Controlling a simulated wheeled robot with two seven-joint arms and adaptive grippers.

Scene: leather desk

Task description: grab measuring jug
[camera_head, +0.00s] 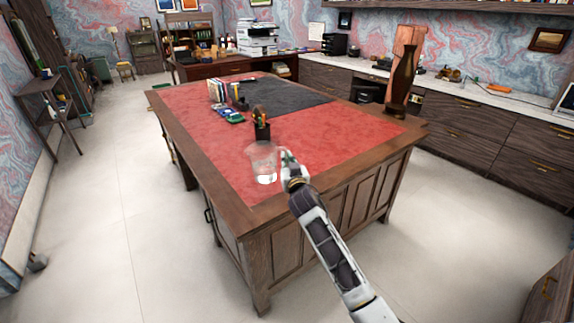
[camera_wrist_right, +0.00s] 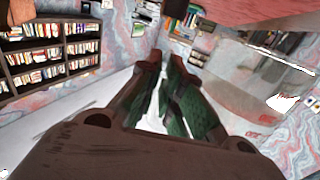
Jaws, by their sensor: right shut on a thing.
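The clear measuring jug (camera_head: 263,160) is upright at the near end of the desk's red leather top, with a bright white patch at its base. I cannot tell whether its base touches the leather. My right gripper (camera_head: 287,157) is at the jug's right side, shut on it, seemingly at the handle. In the right wrist view the two dark green-padded fingers (camera_wrist_right: 163,62) are close together. The see-through jug wall (camera_wrist_right: 240,92) with small red marks fills the right of that view. The exact grip point is hard to make out. My left gripper is not in view.
A dark pen holder (camera_head: 262,130) stands just behind the jug. Several books (camera_head: 217,91) and small items are farther back on the desk (camera_head: 345,150). The red leather right of the jug is clear.

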